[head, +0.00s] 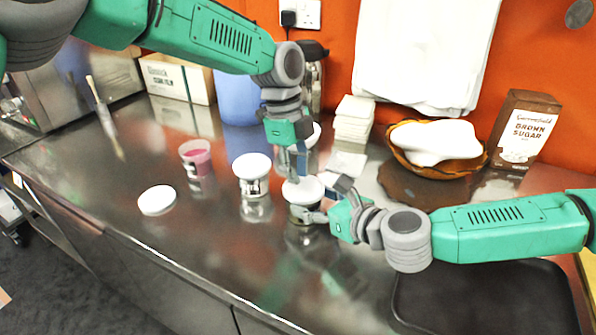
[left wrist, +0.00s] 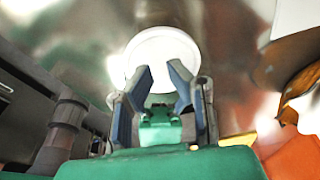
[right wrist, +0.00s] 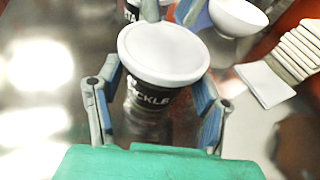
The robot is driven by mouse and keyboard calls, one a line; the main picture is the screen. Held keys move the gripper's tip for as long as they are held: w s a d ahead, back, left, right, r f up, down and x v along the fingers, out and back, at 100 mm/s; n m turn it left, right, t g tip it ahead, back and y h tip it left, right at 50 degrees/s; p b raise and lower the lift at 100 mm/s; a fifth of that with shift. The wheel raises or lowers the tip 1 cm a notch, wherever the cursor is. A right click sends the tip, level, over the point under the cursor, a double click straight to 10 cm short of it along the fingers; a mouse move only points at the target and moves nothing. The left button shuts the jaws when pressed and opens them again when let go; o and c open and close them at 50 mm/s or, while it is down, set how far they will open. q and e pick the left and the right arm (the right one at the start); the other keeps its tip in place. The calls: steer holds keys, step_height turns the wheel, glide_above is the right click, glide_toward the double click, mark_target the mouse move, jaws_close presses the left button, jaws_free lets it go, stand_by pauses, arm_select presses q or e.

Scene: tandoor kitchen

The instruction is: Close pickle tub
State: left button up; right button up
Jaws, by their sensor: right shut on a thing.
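The pickle tub (head: 303,212) is dark with white lettering and stands on the steel counter with a round white lid (head: 296,191) on top. In the right wrist view the tub (right wrist: 150,100) shows part of its label under the lid (right wrist: 164,52); I cannot tell whether the lid is fully seated. My right gripper (head: 318,213) is shut on the tub, its fingers on either side of the body. My left gripper (head: 297,172) points down over the lid, its fingertips apart. In the left wrist view the lid (left wrist: 165,48) lies beyond those fingertips; contact is unclear.
A white-topped tub (head: 252,168), an open pink tub (head: 196,157) and a loose white lid (head: 157,200) stand to the left. A black tray (head: 485,300) lies front right.

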arm_select(q)
steer(key=shift+f, duration=0.3)
steer(key=shift+s+d+f, duration=0.15)
steer(key=shift+d+f, duration=0.05)
steer(key=shift+f, duration=0.6)
arm_select(e)
steer(key=shift+r, duration=0.1)
steer(key=shift+c, duration=0.2)
arm_select(q)
steer(key=shift+r, duration=0.1)
steer(key=shift+w+a+r, duration=0.1)
steer(key=shift+a+r, duration=0.1)
steer(key=shift+r, duration=0.8)
steer(key=shift+w+a+r, duration=0.1)
steer(key=shift+a+r, duration=0.05)
steer(key=shift+r, duration=0.8)
arm_select(e)
steer(key=o, duration=1.8)
steer(key=v, duration=1.2)
